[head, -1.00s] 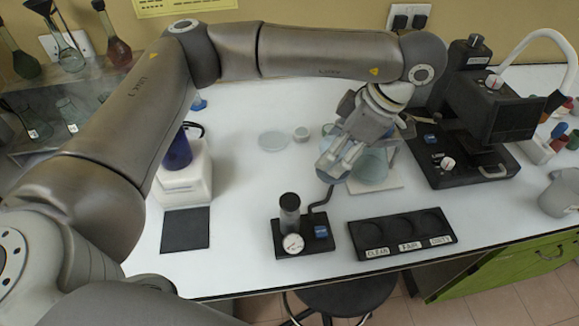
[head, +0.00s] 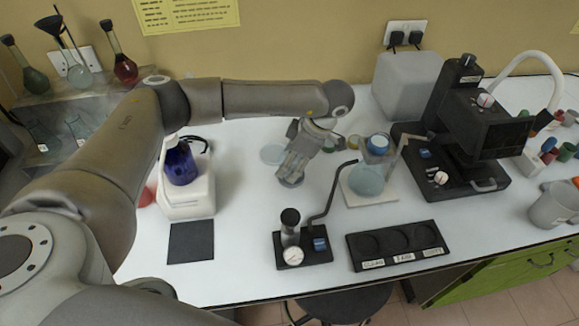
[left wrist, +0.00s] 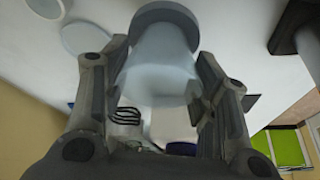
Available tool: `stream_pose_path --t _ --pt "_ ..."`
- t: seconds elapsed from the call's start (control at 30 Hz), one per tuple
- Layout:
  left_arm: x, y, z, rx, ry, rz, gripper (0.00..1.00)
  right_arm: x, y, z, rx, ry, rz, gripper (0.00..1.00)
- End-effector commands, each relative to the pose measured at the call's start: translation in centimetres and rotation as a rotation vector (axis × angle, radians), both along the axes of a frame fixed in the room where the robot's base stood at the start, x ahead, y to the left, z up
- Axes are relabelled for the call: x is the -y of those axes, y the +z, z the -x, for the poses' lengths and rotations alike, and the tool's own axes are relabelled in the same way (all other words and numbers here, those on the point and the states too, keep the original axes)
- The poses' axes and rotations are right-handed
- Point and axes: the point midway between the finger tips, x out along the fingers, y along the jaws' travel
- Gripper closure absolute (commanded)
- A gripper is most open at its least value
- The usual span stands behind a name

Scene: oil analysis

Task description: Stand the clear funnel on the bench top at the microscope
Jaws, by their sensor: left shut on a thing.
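My left gripper (head: 291,176) is over the middle of the bench top (head: 235,250), to the left of the black microscope (head: 490,122). It is shut on a pale, see-through flared thing, which I take to be the clear funnel (head: 291,183). In the left wrist view the funnel (left wrist: 160,65) sits between the two fingers of my left gripper (left wrist: 155,85), with a broad grey-blue round end beyond them. In the head view the fingers hide most of it. I cannot tell whether it touches the bench. My right gripper is not in view.
A round flask (head: 367,181) stands on a white tile right of my gripper. A bent-rod stand (head: 303,250) and black three-well tray (head: 398,244) are in front. A flat clear dish (head: 272,154) lies just behind-left. Bare bench lies left of the stand.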

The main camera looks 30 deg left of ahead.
Motion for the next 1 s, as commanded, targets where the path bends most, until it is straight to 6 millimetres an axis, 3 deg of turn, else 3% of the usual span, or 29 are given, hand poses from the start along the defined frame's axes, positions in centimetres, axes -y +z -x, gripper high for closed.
stream_pose_path --t 0.07,0.3,0.67,0.7,0.87,1.0 --pt "-0.7 -0.7 -0.1 -0.002 0.002 -0.003 0.70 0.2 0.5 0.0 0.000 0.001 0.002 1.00" --pt "-0.6 -3.5 -0.2 -0.001 0.000 -0.001 0.70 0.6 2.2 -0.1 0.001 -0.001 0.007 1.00" --pt "-0.6 -4.2 -0.2 0.000 0.000 -0.001 0.70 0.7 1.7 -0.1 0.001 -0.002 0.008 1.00" --pt "-0.6 -4.2 -0.2 0.000 0.000 -0.001 0.45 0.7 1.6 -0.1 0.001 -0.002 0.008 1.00" --pt "-0.6 -4.1 -0.2 -0.001 0.000 -0.001 0.24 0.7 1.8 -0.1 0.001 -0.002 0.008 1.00" --pt "-0.6 -4.1 -0.2 -0.001 0.000 -0.001 0.24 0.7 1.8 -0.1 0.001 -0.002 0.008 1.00"
